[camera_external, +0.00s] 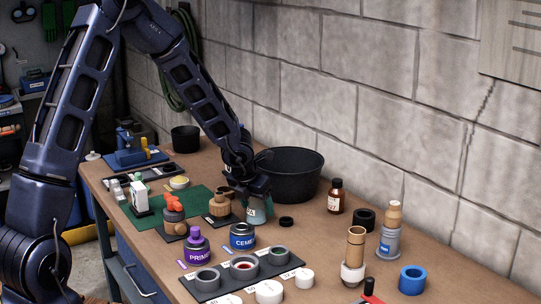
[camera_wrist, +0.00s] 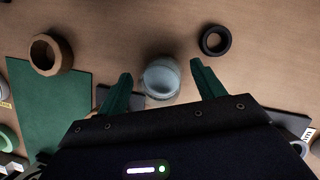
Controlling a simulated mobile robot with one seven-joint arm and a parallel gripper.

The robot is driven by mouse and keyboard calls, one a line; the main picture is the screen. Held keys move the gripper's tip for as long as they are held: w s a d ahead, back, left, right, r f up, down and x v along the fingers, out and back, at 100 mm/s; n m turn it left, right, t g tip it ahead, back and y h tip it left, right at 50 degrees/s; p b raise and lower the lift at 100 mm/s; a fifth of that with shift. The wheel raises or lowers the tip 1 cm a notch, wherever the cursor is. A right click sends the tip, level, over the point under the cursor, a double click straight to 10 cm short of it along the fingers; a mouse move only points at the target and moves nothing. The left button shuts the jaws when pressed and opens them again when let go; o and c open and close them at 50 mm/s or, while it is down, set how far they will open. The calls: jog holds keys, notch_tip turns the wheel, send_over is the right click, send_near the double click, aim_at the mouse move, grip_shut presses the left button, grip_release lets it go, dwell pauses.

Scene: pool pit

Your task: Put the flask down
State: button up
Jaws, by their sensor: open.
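The flask (camera_external: 256,212) is a pale, see-through vessel with a small label, standing on the brown bench top right of the green mat. In the wrist view the flask (camera_wrist: 161,77) shows from above as a round grey-blue mouth and body. My gripper (camera_wrist: 160,82) is open, with one green finger on each side of the flask and a visible gap to both. In the external view my gripper (camera_external: 250,192) is down around the flask's upper part and partly hides it.
A black tub (camera_external: 289,178) stands close behind the flask, and a small black ring (camera_external: 286,222) lies to its right. The blue cement can (camera_external: 242,237) and a wooden fitting (camera_external: 219,205) are close in front and left. A brown bottle (camera_external: 335,197) stands farther right.

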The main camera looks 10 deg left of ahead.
jog(key=v, duration=1.2)
jog(key=s+a+r+n+y, duration=0.2)
jog(key=s+a+r+n, duration=0.4)
jog(key=a+n, duration=0.4)
jog(key=s+a+r+n+y, duration=0.2)
jog(key=s+a+r+n, duration=0.3)
jog(key=a+r+n, duration=0.4)
jog(key=s+a+r+n, duration=0.1)
jog(key=s+a+n, duration=0.2)
jog(key=s+n, duration=0.3)
jog(key=s+a+r+n+h, duration=0.1)
jog(key=s+a+r+n, duration=0.1)
jog(key=s+n, duration=0.5)
jog(key=s+a+r+n+h, duration=0.1)
jog(key=s+a+n, duration=0.4)
jog(key=s+n, duration=0.2)
jog(key=shift+r+n, duration=0.35)
jog(key=shift+n, duration=0.45)
jog(key=shift+a, duration=0.15)
